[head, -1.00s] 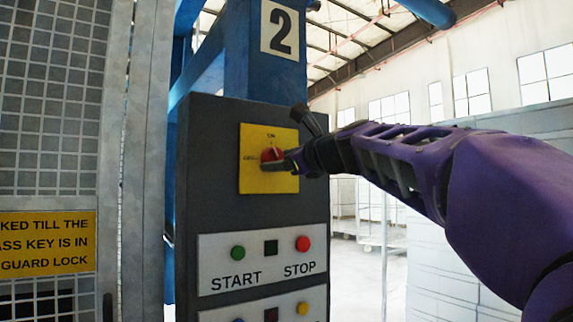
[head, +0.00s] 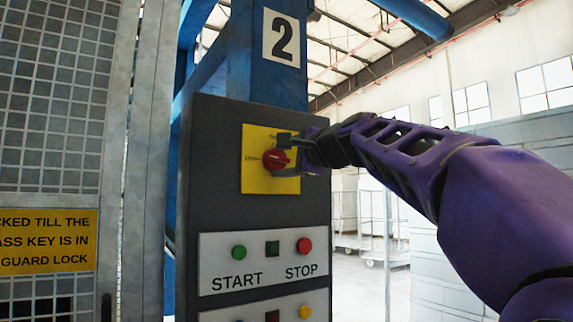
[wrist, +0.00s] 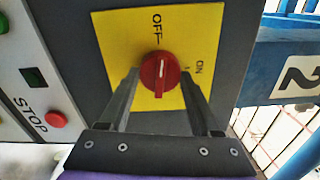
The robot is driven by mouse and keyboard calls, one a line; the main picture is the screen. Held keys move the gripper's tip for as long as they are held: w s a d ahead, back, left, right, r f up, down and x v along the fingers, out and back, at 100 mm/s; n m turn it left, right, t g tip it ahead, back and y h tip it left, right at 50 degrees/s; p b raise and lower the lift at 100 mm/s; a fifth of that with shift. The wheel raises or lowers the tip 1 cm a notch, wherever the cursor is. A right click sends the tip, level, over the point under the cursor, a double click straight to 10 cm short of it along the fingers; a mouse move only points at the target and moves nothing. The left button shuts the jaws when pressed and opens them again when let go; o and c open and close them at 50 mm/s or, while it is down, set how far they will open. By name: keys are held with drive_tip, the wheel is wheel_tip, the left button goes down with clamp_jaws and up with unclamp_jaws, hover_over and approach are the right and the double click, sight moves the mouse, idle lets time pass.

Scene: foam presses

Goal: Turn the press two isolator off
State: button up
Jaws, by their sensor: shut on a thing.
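The press two isolator is a red rotary knob (head: 275,161) on a yellow plate (head: 256,182), with OFF at the left and ON at the top in the head view. In the wrist view the knob (wrist: 158,74) sits between the two fingers of my gripper (wrist: 161,82), which is shut on it. Its white mark runs up towards the OFF label (wrist: 157,27); the ON label (wrist: 199,68) is to the right. In the head view my gripper (head: 294,153) reaches the knob from the right, with one finger above it.
Below are the green START button (head: 239,252) and red STOP button (head: 304,245). The dark control box (head: 214,150) hangs on a blue column marked 2 (head: 281,36). A mesh guard (head: 55,100) with a yellow sign stands left. Open floor shows at right.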

drive_tip(key=shift+n, duration=0.8)
drive_tip(key=o, duration=1.4)
drive_tip(key=shift+c, duration=0.2)
drive_tip(key=shift+s+d, duration=0.1)
drive_tip(key=shift+s, duration=0.05)
